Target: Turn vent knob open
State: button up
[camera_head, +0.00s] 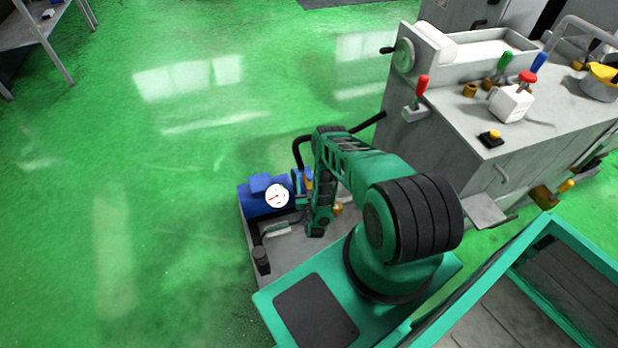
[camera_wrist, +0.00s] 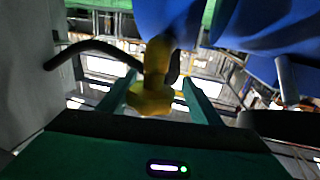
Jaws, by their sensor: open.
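The vent knob (camera_wrist: 150,101) appears in the wrist view as a yellow, lobed knob on a yellow stem, beneath large blue rounded bodies. My gripper (camera_wrist: 160,78) is open, with one green finger on each side of the knob. Gaps show between the fingers and the knob; I cannot tell whether either touches it. In the head view, my arm reaches down beside the blue pump unit (camera_head: 262,203), which carries a white round gauge (camera_head: 277,196). My arm hides much of that area, and I cannot make out the knob's setting.
The green floor (camera_head: 130,190) at left is clear.

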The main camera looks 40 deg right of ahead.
jog(key=shift+d, duration=0.45)
jog(key=c, duration=1)
jog(key=shift+s+a, duration=0.1)
jog(key=shift+a, duration=0.1)
jog(key=shift+c, duration=0.2)
jog(key=shift+a+y, duration=0.1)
jog(key=shift+y, duration=0.2)
jog(key=shift+w+a+n+t+y, duration=0.15)
jog(key=shift+n+t+y, duration=0.1)
jog(key=shift+n+y, duration=0.2)
jog(key=shift+w+a+n+t+y, duration=0.1)
jog(key=shift+n+t+y, duration=0.15)
jog(key=shift+n+y, duration=0.15)
jog(key=shift+w+a+n+t+y, duration=0.1)
jog(key=shift+a+n+t+y, duration=0.1)
jog(key=shift+n+y, duration=0.65)
jog(key=shift+s+a+n+t+y, duration=0.15)
jog(key=shift+n+y, duration=0.3)
jog(key=shift+y, duration=0.8)
jog(key=shift+w+a+n+t+y, duration=0.2)
jog(key=shift+n+y, duration=0.45)
jog(key=shift+y, duration=0.4)
